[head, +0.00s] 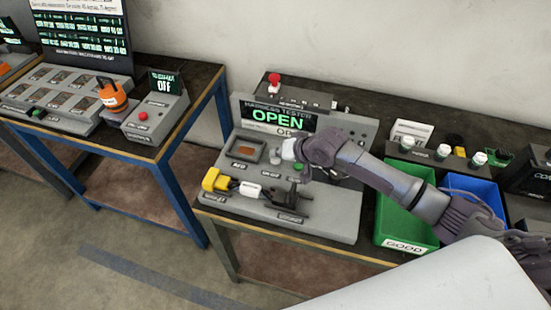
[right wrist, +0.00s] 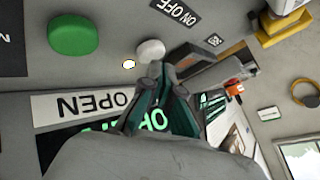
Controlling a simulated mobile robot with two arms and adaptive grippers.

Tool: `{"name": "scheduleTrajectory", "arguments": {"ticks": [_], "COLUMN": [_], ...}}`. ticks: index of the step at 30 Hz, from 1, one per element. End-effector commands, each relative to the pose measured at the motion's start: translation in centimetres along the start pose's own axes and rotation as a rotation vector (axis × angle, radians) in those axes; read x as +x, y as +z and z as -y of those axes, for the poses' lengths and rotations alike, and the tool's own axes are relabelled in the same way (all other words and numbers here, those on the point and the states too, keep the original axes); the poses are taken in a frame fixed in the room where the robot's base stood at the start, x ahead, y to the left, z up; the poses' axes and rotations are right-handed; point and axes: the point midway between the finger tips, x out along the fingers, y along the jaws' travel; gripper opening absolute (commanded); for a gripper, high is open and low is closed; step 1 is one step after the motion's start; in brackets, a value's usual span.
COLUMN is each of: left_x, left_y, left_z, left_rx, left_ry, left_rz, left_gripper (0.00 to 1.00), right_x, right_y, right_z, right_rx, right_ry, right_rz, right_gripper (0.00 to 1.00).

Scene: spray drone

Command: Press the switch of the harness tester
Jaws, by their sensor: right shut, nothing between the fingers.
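The harness tester (head: 335,215) stands in the middle of the head view, its screen (head: 283,118) reading OPEN. A pale round knob (head: 275,157) sits on its panel by the ON OFF label; it also shows in the right wrist view (right wrist: 150,50). A green button (head: 297,167) is beside it, also in the wrist view (right wrist: 72,33). My right gripper (head: 288,150) is shut and empty over the panel; in the wrist view its tips (right wrist: 165,72) are close by the pale knob. I cannot tell if they touch. My left gripper is not in view.
A yellow connector (head: 217,180) with a white piece (head: 250,190) lies in the tester's front fixture. A green bin (head: 400,222) and a blue bin (head: 480,188) stand to the right. Another bench (head: 190,85) is at the left, with a gap between the benches.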

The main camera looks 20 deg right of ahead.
Motion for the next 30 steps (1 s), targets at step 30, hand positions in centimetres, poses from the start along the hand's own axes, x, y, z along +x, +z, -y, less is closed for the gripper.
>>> {"name": "scheduleTrajectory", "arguments": {"ticks": [30], "left_x": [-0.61], "left_y": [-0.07], "left_z": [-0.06], "left_rx": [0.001], "left_ry": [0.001], "left_rz": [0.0], "left_gripper": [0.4], "right_x": [0.07], "right_y": [0.1], "right_z": [-0.1], "right_rx": [0.002], "right_ry": [0.001], "right_rz": [0.001], "right_gripper": [0.0]}}
